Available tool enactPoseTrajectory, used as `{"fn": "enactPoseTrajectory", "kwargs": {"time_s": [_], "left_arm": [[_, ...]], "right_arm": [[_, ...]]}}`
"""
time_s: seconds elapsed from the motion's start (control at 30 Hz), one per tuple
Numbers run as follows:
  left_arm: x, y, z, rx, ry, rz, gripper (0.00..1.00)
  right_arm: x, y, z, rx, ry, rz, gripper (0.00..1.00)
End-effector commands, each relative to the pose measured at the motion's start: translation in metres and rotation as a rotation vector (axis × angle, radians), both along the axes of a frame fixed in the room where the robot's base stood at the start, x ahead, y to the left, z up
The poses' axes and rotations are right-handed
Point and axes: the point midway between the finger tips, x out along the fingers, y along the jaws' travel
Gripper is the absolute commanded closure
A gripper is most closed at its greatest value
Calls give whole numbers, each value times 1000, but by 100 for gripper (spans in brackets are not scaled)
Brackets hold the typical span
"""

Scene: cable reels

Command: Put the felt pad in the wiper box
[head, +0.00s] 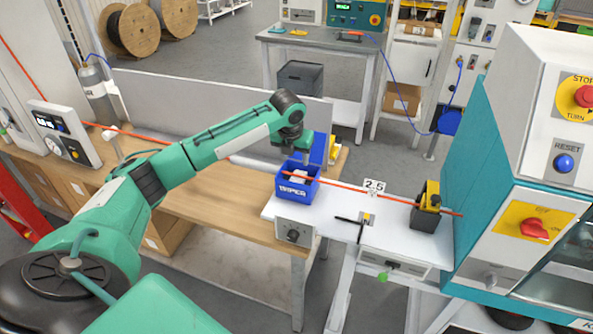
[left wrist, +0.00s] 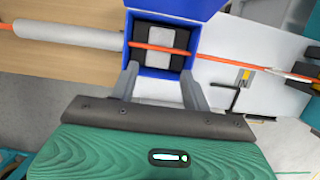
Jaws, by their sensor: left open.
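The blue wiper box (head: 297,191) stands at the left end of the white bench, its lettered front facing me. In the left wrist view the box (left wrist: 128,48) is open at the top. A light grey pad, seemingly the felt pad (left wrist: 160,62), lies inside it against black; its pale surface also shows in the head view (head: 299,176). The red cable passes across above the pad. My left gripper (left wrist: 159,72) is open, its two fingers apart at the near side of the box, with nothing between them. My right gripper is not in view.
The taut red cable (head: 340,185) runs over the white bench (head: 330,203) past a "2.5" tag and a black-and-yellow block (head: 427,205). A teal machine (head: 490,190) stands at the right. The wooden table (head: 215,205) is mostly clear.

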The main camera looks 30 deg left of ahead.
Motion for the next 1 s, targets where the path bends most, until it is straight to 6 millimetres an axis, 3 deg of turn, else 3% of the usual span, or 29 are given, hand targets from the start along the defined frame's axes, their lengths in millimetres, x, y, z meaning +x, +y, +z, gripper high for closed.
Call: {"fn": "enactPoseTrajectory", "kwargs": {"time_s": [0.2, 0.4, 0.83, 1.0], "left_arm": [[-6, -1, 24, 0, 0, 0, 52], [-8, -2, 28, -1, 1, 0, 52], [-8, -3, 27, -2, 2, 2, 52], [-17, -28, 2, -31, 4, 58, 52]], "right_arm": [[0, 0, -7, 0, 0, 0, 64], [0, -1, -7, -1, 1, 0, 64], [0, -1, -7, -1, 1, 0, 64], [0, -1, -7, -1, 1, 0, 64]]}}
